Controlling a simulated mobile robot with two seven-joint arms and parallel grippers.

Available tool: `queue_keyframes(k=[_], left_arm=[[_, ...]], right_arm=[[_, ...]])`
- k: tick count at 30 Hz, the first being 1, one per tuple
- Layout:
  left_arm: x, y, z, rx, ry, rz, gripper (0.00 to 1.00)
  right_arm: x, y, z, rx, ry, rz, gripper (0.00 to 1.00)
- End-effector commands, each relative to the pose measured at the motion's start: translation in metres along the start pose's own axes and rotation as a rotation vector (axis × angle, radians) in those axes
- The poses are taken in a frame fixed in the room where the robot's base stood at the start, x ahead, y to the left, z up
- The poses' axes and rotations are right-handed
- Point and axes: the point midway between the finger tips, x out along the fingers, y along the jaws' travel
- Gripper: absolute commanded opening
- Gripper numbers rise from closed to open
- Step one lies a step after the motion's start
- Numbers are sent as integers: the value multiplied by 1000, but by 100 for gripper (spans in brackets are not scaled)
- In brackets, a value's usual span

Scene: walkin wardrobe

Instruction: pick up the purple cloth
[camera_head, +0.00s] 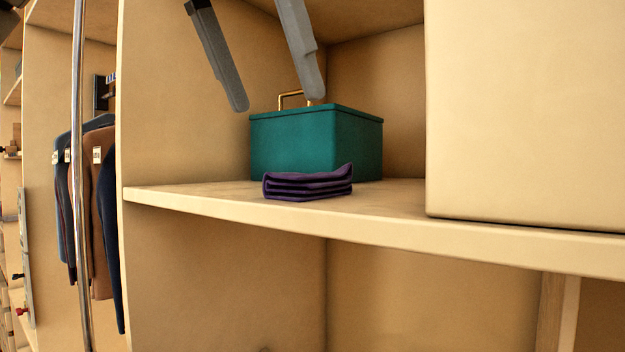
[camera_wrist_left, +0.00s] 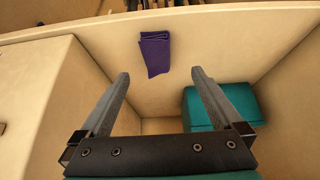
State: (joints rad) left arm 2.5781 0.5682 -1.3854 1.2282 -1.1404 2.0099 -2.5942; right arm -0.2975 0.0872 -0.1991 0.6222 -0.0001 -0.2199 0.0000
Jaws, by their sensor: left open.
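The purple cloth (camera_head: 308,184) is a folded stack lying on the wooden shelf near its front edge, in front of a teal box. It also shows in the left wrist view (camera_wrist_left: 155,54), beyond the fingertips. My left gripper (camera_head: 279,104) is open and empty, with its two fingers pointing down above the cloth and apart from it. In the left wrist view the gripper (camera_wrist_left: 160,74) has a wide gap between its fingers. My right gripper is not in either view.
A teal box (camera_head: 316,143) with a gold handle stands close behind the cloth. The shelf (camera_head: 390,212) is bare to the cloth's right up to a large pale panel (camera_head: 525,110). Hanging clothes (camera_head: 95,215) and a metal pole (camera_head: 79,170) are at the left.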

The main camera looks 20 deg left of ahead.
Motion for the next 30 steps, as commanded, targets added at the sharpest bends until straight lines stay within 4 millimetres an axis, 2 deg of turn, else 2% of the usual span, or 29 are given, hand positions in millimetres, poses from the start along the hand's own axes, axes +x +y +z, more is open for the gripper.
queue_keyframes(k=[1,6,14,21,25,30], left_arm=[[10,0,1,2,-5,2,100],[33,0,2,1,-2,1,100],[49,2,-1,1,-2,1,100],[83,8,-7,0,-2,-2,100],[92,8,-7,0,0,0,100],[92,8,-7,0,0,1,100]], right_arm=[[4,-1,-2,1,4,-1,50],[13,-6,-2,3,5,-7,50],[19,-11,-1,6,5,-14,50],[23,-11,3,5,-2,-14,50],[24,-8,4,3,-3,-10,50],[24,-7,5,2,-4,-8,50]])
